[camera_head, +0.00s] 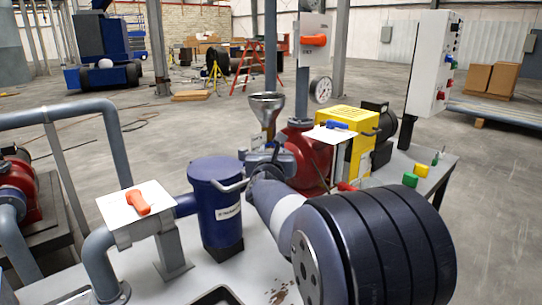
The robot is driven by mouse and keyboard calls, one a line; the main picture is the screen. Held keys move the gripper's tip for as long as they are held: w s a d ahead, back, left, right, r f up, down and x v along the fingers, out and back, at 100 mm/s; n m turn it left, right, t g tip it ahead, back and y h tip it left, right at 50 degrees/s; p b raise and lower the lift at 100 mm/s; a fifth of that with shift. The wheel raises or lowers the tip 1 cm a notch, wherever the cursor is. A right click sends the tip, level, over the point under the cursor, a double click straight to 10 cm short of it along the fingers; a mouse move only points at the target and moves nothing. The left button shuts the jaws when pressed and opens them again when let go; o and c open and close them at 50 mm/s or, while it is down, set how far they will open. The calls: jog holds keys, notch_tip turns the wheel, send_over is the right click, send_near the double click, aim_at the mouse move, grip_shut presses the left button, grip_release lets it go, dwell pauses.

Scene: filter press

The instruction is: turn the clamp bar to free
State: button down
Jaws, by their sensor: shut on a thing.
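A dark blue cylindrical vessel (217,208) with a white label stands upright on the grey bench. A pale metal bar, which looks like the clamp bar (230,186), sticks out from the upper side of the vessel to the right. My gripper (254,174) is at the right end of this bar and is shut on it. The fingertips are small and partly hidden by my own wrist, so the exact hold is hard to see. My arm fills the lower right and covers part of the bench.
An orange handle on a white plate (112,208) stands left of the vessel, beside grey pipes (112,135). Behind my gripper are a funnel (266,101), a red pump housing (308,155) and a yellow guard (360,165). A control box (432,65) stands at right.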

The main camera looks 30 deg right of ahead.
jog(key=c, duration=1.1)
grip_release()
jog(key=shift+d, duration=0.1)
jog(key=v, duration=1)
jog(key=shift+s+a, duration=0.25)
jog(key=shift+s, duration=0.1)
jog(key=shift+f, duration=0.1)
jog(key=x, duration=1.1)
jog(key=shift+s, duration=0.1)
jog(key=shift+a, duration=0.1)
